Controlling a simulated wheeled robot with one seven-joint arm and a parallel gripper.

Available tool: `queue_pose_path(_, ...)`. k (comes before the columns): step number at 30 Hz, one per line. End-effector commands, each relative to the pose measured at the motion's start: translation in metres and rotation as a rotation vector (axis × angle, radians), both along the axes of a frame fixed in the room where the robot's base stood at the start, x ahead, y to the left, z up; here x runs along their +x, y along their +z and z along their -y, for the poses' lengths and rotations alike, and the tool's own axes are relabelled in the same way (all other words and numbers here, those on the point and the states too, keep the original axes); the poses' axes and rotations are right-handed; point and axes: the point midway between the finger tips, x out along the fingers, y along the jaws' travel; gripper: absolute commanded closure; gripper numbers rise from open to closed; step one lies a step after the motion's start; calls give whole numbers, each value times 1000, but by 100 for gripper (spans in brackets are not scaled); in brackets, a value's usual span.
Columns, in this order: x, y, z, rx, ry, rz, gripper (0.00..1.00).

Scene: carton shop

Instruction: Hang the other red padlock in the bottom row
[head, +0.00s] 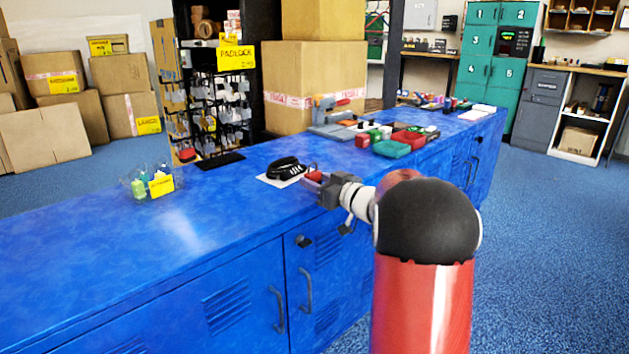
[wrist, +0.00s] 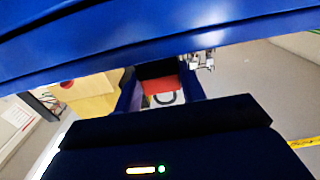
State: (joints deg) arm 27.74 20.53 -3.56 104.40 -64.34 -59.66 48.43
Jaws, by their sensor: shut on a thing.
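My gripper (head: 316,182) is over the blue counter, near the black telephone. It is shut on a red padlock (head: 312,174). In the wrist view the red padlock (wrist: 160,86) sits between the two fingers of my gripper (wrist: 161,92), with its dark shackle loop showing. The black display rack (head: 215,105) marked "PADLOCK" stands behind the counter, to the left of my gripper. Several grey padlocks hang on it in rows. Another red padlock (head: 187,154) shows low on its left side. The counter's edge hides the foot of the rack.
The blue counter (head: 180,235) lies between me and the rack. A black telephone (head: 286,168) stands on it beside my gripper. A clear holder (head: 152,182) is at its left; red and green trays (head: 392,147) are further right. The counter's left middle is clear.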

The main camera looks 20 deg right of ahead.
Motion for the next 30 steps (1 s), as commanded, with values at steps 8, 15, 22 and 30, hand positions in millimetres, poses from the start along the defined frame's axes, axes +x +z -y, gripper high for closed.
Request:
queue_pose_path(8,-16,1,6,-1,-2,1,78)
queue_pose_path(15,-30,1,12,-1,-2,1,78)
queue_pose_path(22,-43,1,16,-1,-2,0,78)
queue_pose_path(30,-58,1,22,0,-2,1,78)
